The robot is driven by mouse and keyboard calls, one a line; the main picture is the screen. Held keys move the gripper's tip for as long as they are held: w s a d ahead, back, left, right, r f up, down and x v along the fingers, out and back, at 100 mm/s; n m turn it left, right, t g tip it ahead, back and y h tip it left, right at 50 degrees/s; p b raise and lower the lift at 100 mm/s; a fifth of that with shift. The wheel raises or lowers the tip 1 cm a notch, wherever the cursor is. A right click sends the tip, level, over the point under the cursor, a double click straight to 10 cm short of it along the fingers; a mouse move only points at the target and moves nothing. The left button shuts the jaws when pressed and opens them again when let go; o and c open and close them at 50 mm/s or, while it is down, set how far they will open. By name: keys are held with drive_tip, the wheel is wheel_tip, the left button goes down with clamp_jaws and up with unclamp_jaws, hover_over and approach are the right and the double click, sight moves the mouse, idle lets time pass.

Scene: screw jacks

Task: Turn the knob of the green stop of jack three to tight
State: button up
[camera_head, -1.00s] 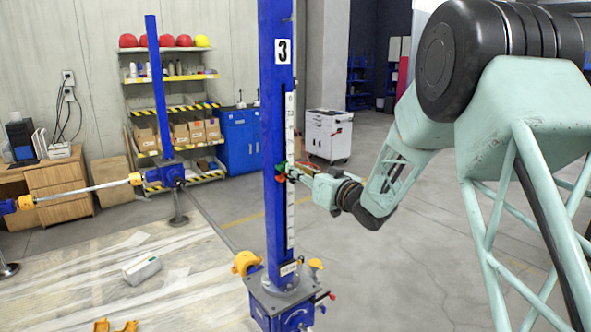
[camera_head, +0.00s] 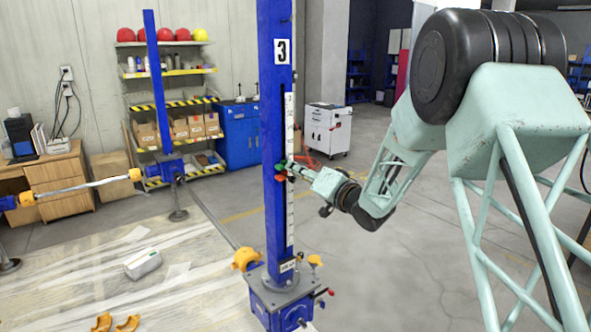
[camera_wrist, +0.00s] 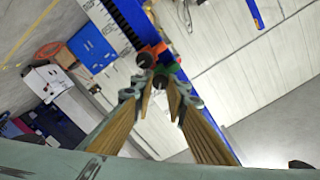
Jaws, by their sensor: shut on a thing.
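Jack three (camera_head: 281,52) is the tall blue post marked 3, with a white scale down its side. In the head view its green stop (camera_head: 280,166) sits partway up the post, just above a red stop (camera_head: 281,179). My gripper (camera_head: 294,169) reaches these stops from the right. In the wrist view the green stop (camera_wrist: 168,70) shows behind a black knob (camera_wrist: 160,82). My gripper's fingers (camera_wrist: 158,92) are on both sides of this knob, shut on it. The red-orange stop (camera_wrist: 153,50) and its own black knob (camera_wrist: 145,61) show just beyond. The exact finger contact is hard to see.
The jack's base (camera_head: 283,298) has yellow-orange parts and a small red-tipped handle low down. Another blue jack (camera_head: 158,90) stands back left. A white cart (camera_head: 327,130) and a blue cabinet (camera_head: 239,137) stand behind. The floor to the right is clear.

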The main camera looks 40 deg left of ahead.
drive_tip(key=shift+f, duration=0.1)
idle(0.3)
drive_tip(key=o, duration=0.9)
drive_tip(key=shift+d, duration=0.15)
drive_tip(key=shift+v, duration=5.9)
